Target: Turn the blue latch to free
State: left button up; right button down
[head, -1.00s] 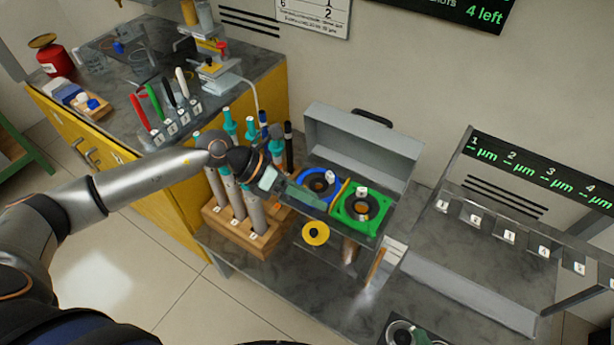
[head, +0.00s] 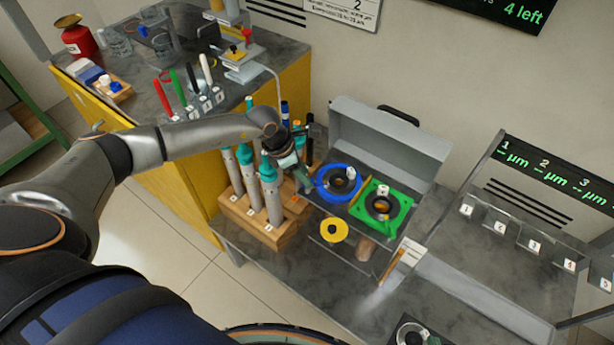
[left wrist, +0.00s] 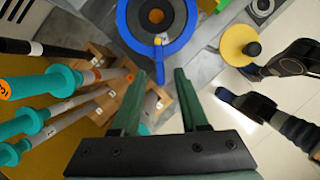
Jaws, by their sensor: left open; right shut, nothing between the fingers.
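The blue latch is a blue ring (head: 325,190) around a dark round centre, at the left of the grey open-lidded case. In the left wrist view the blue ring (left wrist: 128,22) is at the top, with a short blue tab (left wrist: 158,58) and a yellow dot pointing towards my fingers. My left gripper (head: 302,186) is at the ring's left side in the head view. Its green fingers (left wrist: 160,74) are open and empty, with the tab's end roughly between their tips. I cannot tell whether they touch it.
A green square-framed fixture (head: 402,217) sits right beside the blue ring. A yellow disc (head: 334,229) is in front. A wooden rack (head: 273,235) with several upright teal-topped tools stands close to my left gripper. The raised case lid (head: 385,145) stands behind.

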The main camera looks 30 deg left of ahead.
pick_arm(q)
jog(key=shift+x, duration=1.1)
grip_shut()
